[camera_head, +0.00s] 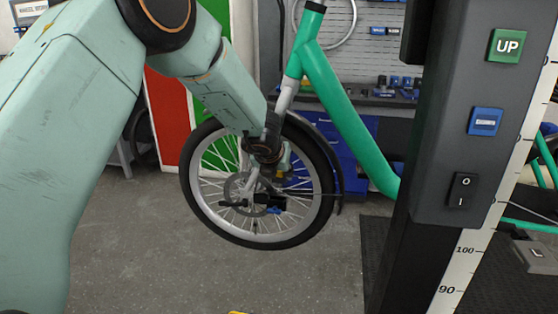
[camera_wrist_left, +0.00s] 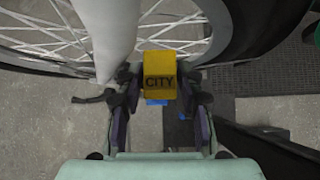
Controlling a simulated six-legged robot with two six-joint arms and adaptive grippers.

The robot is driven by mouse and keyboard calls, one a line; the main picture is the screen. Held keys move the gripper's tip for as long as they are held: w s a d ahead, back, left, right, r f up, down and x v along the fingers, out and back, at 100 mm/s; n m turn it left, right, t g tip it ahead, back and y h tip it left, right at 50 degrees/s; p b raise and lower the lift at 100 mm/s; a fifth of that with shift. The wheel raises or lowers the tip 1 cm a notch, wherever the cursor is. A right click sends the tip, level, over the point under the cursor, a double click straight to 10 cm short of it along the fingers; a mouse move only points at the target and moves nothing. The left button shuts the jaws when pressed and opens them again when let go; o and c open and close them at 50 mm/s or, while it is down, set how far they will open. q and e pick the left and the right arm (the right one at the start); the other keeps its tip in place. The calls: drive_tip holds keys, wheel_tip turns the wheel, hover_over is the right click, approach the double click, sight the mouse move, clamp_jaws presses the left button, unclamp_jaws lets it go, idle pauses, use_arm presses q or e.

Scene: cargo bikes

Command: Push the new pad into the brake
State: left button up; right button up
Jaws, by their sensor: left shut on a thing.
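My left gripper (camera_wrist_left: 160,85) is shut on a yellow pad (camera_wrist_left: 160,82) marked "CITY". In the head view my left gripper (camera_head: 273,170) is in front of the spokes of the front wheel, above the hub, and the pad is too small there to make out well. A black part with blue on it (camera_head: 272,204), perhaps the brake, is at the wheel's lower middle, below the gripper. The brake disc (camera_head: 237,190) is partly hidden behind the gripper. I cannot tell whether the pad touches the brake. My right gripper is not in view.
The wheel (camera_head: 205,218) hangs from a green bike frame (camera_head: 335,85). A black post (camera_head: 450,150) with an UP button stands at the right. A fork leg (camera_wrist_left: 107,35) runs close to my left fingers. Grey floor (camera_head: 140,240) is clear at lower left.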

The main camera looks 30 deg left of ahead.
sight(276, 182)
use_arm(q)
drive_tip(key=shift+w+a+f, duration=0.15)
drive_tip(key=shift+w+a, duration=0.35)
drive_tip(key=shift+a, duration=0.2)
drive_tip(key=shift+s+d+f+b, duration=0.2)
drive_tip(key=shift+s+d+b, duration=0.05)
drive_tip(key=shift+b, duration=0.2)
drive_tip(key=shift+s+f+b, duration=0.15)
drive_tip(key=shift+f+b, duration=0.15)
drive_tip(key=shift+b, duration=0.05)
drive_tip(key=shift+a+f+b, duration=0.1)
drive_tip(key=shift+f+b, duration=0.95)
drive_tip(key=shift+f, duration=0.2)
drive_tip(key=shift+f+b, duration=0.3)
drive_tip(key=shift+b, duration=0.05)
drive_tip(key=shift+r, duration=0.1)
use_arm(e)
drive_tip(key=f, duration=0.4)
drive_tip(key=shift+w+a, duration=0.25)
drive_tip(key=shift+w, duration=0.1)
